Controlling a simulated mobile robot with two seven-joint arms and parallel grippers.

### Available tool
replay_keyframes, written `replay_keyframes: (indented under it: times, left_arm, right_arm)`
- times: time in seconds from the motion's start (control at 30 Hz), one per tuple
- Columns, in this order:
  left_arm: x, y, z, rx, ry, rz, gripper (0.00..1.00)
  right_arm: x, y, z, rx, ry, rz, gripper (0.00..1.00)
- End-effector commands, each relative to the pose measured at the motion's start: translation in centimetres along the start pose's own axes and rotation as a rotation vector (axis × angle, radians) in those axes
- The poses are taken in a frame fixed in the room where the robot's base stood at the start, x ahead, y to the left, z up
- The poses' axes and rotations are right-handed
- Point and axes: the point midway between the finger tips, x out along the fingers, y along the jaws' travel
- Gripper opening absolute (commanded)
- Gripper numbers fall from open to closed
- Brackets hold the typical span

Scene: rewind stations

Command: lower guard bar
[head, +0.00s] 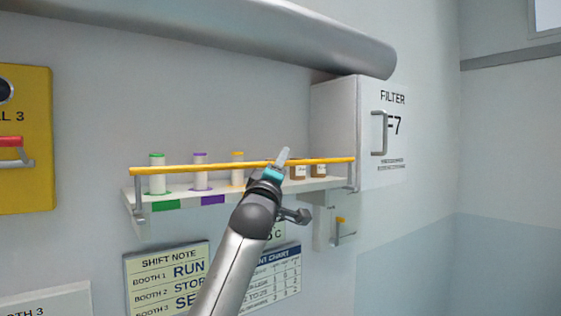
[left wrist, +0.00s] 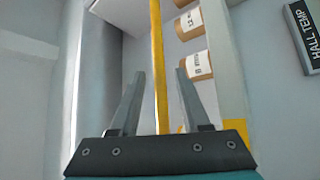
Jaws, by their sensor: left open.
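The yellow guard bar (head: 200,168) runs across the front of a white wall shelf (head: 240,193), above its edge, with a grey bracket at each end. My left gripper (head: 283,156) is at the bar, right of its middle. In the left wrist view the bar (left wrist: 157,50) passes between the two spread fingers of the left gripper (left wrist: 158,78), with a gap on each side. The gripper is open; I cannot tell how deep the bar sits between the fingers. My right gripper is not in view.
On the shelf behind the bar stand bottles with green (head: 157,180), purple (head: 200,178) and yellow caps (head: 237,172), and brown jars (head: 318,170). A filter cabinet (head: 340,120) adjoins the right end. A large pipe (head: 220,35) runs above. A yellow panel (head: 30,180) is at left.

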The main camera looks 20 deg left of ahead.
Motion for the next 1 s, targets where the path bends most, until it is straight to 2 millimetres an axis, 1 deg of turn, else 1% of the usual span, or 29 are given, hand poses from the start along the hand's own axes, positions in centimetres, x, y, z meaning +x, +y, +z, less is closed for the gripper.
replay_keyframes:
  times: [0.3, 0.7, 0.73, 1.0]
  left_arm:
    - [0.12, -0.05, 0.05, 0.0, -0.001, -0.001, 0.46]
    - [0.1, -0.04, 0.04, 0.0, 0.0, -0.001, 0.01]
    - [0.1, -0.04, 0.04, 0.0, 0.0, -0.001, 0.0]
    - [0.1, -0.06, 0.04, 0.0, 0.0, -0.001, 0.0]
  right_arm:
    - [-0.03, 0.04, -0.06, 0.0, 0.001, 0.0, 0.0]
    - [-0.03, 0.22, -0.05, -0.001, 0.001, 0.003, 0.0]
    - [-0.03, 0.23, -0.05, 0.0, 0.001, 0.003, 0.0]
    - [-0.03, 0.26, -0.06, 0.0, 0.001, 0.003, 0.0]
